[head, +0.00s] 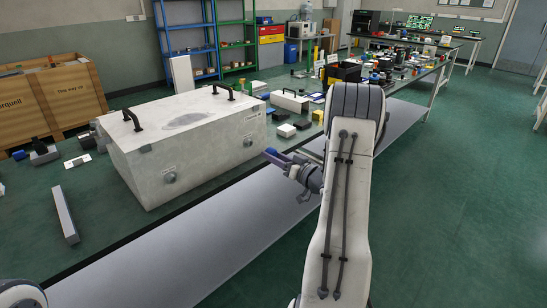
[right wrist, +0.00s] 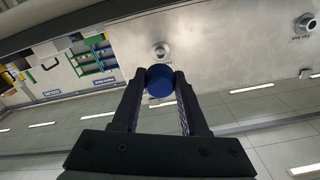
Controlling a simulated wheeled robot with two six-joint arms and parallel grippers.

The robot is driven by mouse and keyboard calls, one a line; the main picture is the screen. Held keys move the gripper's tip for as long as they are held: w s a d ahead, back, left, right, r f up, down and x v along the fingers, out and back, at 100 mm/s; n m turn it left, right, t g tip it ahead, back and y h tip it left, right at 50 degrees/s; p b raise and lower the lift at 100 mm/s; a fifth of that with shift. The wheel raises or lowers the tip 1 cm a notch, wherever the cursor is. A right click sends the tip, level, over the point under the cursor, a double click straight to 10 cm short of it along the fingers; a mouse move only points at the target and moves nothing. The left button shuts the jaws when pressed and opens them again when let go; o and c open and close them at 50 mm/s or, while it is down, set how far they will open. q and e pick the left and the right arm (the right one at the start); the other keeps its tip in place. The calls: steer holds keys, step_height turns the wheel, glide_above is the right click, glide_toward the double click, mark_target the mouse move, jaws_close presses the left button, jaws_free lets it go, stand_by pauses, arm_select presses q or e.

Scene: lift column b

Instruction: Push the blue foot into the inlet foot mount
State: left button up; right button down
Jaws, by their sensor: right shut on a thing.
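My right gripper (right wrist: 160,84) is shut on the blue foot (right wrist: 160,80), a short round blue piece seen end-on between the fingertips. In the head view the right gripper (head: 272,157) is just right of a large pale metal case (head: 190,135), with a gap between. The case's front has two round grey mounts: a near-left one (head: 169,177) and a far-right one (head: 248,141). In the right wrist view one mount (right wrist: 161,50) is just beyond the foot, apart from it; another, labelled mount (right wrist: 305,24) is at the right. Labels are too small to read surely. My left gripper is out of view.
The case stands on a long green-topped bench (head: 110,215), its front close to the bench edge. A grey bar (head: 65,215) lies left of it. Small boxes (head: 286,130) and a long white case (head: 290,101) lie beyond. Open floor is at the right.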

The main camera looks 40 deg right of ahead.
steer(key=shift+s+f, duration=0.1)
steer(key=shift+a, duration=0.1)
glide_toward(249, 143)
steer(key=shift+w+a, duration=0.15)
steer(key=shift+w, duration=0.6)
steer(key=shift+w+a, duration=0.2)
steer(key=shift+w, duration=0.6)
steer(key=shift+w, duration=0.1)
steer(key=shift+w, duration=0.35)
steer(key=shift+w+a, duration=0.1)
steer(key=shift+w, duration=0.8)
stand_by(1.6)
steer(key=shift+c, duration=1.8)
jaws_free()
